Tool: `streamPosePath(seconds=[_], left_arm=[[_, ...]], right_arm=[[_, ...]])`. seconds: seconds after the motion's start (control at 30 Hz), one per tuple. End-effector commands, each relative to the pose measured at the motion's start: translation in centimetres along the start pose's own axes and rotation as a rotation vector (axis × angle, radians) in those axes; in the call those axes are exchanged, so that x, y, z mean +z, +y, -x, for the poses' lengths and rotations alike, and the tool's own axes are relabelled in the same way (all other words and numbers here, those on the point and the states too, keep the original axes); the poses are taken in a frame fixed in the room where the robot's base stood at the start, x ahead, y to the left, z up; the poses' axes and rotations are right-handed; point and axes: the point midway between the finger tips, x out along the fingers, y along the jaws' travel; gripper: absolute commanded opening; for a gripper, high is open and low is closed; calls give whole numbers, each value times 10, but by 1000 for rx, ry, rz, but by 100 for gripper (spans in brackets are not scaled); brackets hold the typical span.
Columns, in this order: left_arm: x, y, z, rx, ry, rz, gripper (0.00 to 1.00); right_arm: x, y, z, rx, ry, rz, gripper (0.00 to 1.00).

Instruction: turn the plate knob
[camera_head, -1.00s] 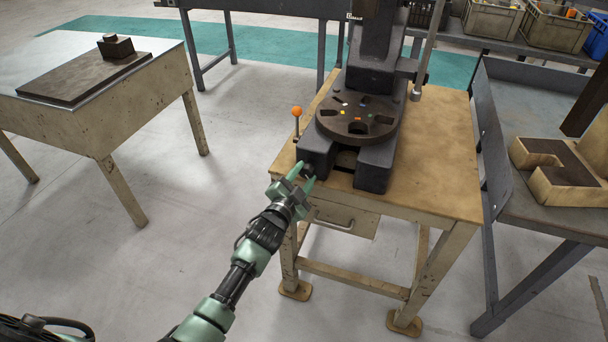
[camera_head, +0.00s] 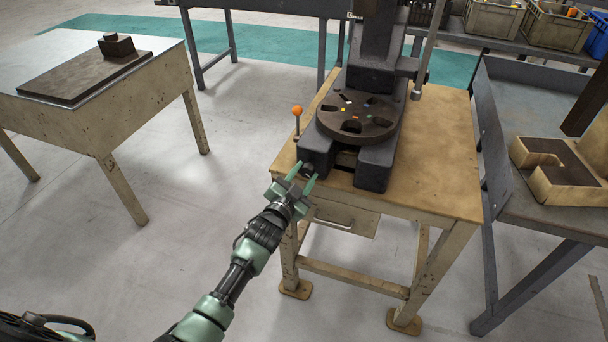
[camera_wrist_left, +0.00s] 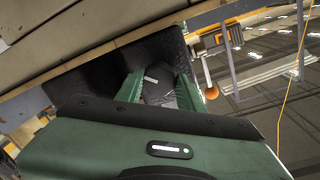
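The dark plate knob (camera_head: 308,169) sticks out of the front left foot of the black arbor press, low and beside the slotted round plate (camera_head: 378,128). My left gripper (camera_head: 303,173) is right at the knob, its green fingers spread and pointing at it. In the left wrist view, a dark knob (camera_wrist_left: 158,88) shows between the fingertips, with a gap, so the fingers do not look closed on it. The plate lies flat on the press base, with small coloured pieces near its middle. My right gripper is not in view.
An orange ball-topped lever (camera_head: 297,111) stands just left of the press. The press sits on a wooden-topped table (camera_head: 445,160) with a drawer (camera_head: 343,217) below. A tan block (camera_head: 560,180) lies on the right bench.

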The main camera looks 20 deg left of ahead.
Motion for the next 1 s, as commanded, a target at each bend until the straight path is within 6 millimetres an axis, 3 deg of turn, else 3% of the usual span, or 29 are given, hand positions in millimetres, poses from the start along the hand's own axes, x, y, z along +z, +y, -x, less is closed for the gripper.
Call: streamPosePath(seconds=[0.03,0.07,0.1,0.47,0.8,1.0], left_arm=[[3,2,1,4,-7,-2,49],[3,2,1,4,-6,-2,57],[3,2,1,3,-6,-2,59],[2,1,6,1,-3,-2,59],[3,2,60,3,-4,-2,59],[2,2,77,2,-4,-1,59]], right_arm=[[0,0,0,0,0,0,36],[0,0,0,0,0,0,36],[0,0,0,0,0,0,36],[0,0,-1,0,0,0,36],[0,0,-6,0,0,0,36],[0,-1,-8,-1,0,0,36]])
